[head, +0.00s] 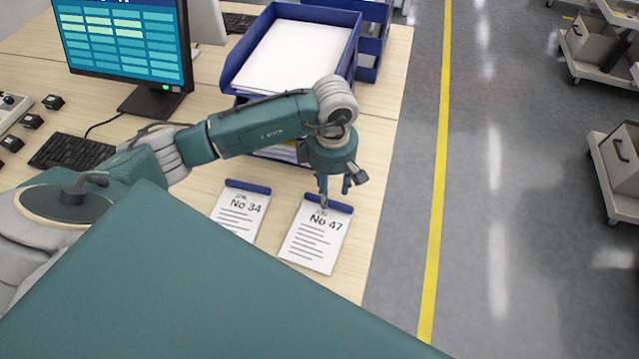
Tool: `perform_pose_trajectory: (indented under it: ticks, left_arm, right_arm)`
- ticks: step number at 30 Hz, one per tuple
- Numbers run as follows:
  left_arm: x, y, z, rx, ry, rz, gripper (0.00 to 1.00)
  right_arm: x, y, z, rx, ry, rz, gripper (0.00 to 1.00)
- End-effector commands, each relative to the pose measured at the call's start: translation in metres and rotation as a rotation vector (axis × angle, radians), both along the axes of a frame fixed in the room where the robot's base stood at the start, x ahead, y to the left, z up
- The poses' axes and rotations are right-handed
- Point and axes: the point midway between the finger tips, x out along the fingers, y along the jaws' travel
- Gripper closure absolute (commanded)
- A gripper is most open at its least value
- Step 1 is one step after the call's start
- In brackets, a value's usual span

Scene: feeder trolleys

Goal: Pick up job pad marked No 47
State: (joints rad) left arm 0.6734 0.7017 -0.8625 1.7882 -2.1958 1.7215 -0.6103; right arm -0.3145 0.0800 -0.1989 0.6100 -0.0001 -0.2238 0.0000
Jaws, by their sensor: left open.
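The job pad marked No 47 (312,245) lies flat on the wooden desk near its right edge. It is white with a dark blue binding strip along its far end. My left gripper (334,197) points down over that strip, its fingers apart and nothing seen between them. I cannot tell whether the fingertips touch the pad. A second pad marked No 34 (236,216) lies to the left of it, its lower part hidden behind my own body. My right gripper is not in view.
Blue stacked paper trays (240,62) stand behind my left arm. A monitor (125,40) and a keyboard (72,150) are at the left of the desk (385,105). Right of the desk is grey floor with a yellow line (436,190) and trolleys (615,160).

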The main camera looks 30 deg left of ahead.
Motion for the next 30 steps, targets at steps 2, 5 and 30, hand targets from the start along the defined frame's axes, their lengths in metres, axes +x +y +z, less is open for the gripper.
perform_pose_trajectory:
  ticks: [2, 5, 30]
  left_arm:
    - [-0.001, 0.000, -0.010, 0.000, 0.007, 0.002, 0.55]
    - [0.000, 0.000, -0.026, -0.001, 0.005, 0.002, 0.55]
    - [0.002, 0.000, -0.038, 0.000, 0.000, 0.001, 1.00]
  right_arm:
    - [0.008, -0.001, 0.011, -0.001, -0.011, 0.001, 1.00]
    - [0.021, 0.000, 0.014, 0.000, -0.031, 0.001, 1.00]
    - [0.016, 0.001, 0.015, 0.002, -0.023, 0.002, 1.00]
